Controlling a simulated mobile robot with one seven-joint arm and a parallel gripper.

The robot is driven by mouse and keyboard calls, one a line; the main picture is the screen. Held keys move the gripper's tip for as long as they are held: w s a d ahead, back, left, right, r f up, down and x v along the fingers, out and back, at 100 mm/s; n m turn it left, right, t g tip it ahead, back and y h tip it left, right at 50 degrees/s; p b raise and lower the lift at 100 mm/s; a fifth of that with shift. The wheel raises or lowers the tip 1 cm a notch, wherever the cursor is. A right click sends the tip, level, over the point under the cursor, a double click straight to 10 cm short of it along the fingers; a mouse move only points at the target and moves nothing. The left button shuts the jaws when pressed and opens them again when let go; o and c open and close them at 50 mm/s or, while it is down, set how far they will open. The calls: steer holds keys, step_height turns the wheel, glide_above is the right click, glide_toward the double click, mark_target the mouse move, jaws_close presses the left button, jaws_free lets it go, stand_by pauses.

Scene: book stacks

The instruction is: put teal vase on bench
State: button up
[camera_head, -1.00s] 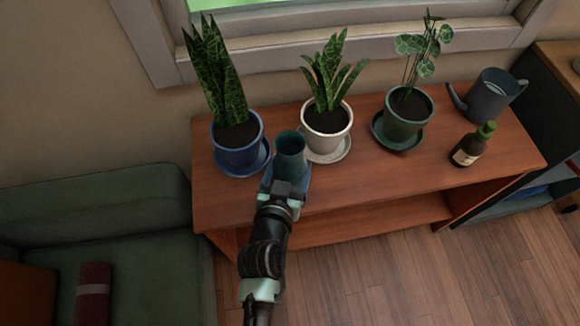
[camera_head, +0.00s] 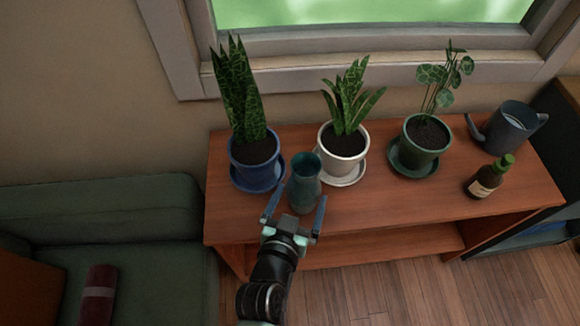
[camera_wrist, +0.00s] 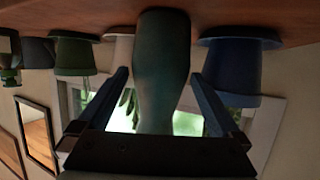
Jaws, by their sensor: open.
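The teal vase (camera_head: 304,183) stands upright on the wooden bench (camera_head: 400,212), in front of the gap between the blue pot and the white pot. My gripper (camera_head: 294,206) is open, with one finger on each side of the vase's lower part. In the wrist view, which is upside down, the vase (camera_wrist: 162,75) hangs between the two spread fingers (camera_wrist: 162,98), with visible gaps on both sides. The vase's lower front is partly hidden by my gripper in the head view.
A blue potted plant (camera_head: 254,165), a white potted plant (camera_head: 343,145) and a green potted plant (camera_head: 421,140) stand close behind. A green sofa (camera_head: 110,215) adjoins the left.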

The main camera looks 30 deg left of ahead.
steer(key=v, duration=0.8)
steer(key=shift+s, duration=0.15)
steer(key=w+d+r+m+t+h, duration=0.15)
steer(key=w+r, duration=0.35)
steer(key=r, duration=0.5)
steer(key=w+d+r+t, duration=0.3)
steer(key=w+r, duration=0.2)
steer(key=r, duration=0.6)
steer(key=w+d+r+m+t+h, duration=0.1)
steer(key=w+d+r+t, duration=0.2)
steer(key=r, duration=0.7)
steer(key=s+d+r+t, duration=0.2)
steer(key=s+r+t, duration=0.1)
steer(key=r, duration=1.1)
steer(key=s+d+r+t, duration=0.2)
steer(key=s+r+t, duration=0.1)
steer(key=r, duration=1.1)
steer(key=shift+s, duration=0.65)
steer(key=shift+d+r+h, duration=0.15)
steer(key=shift+h, duration=0.1)
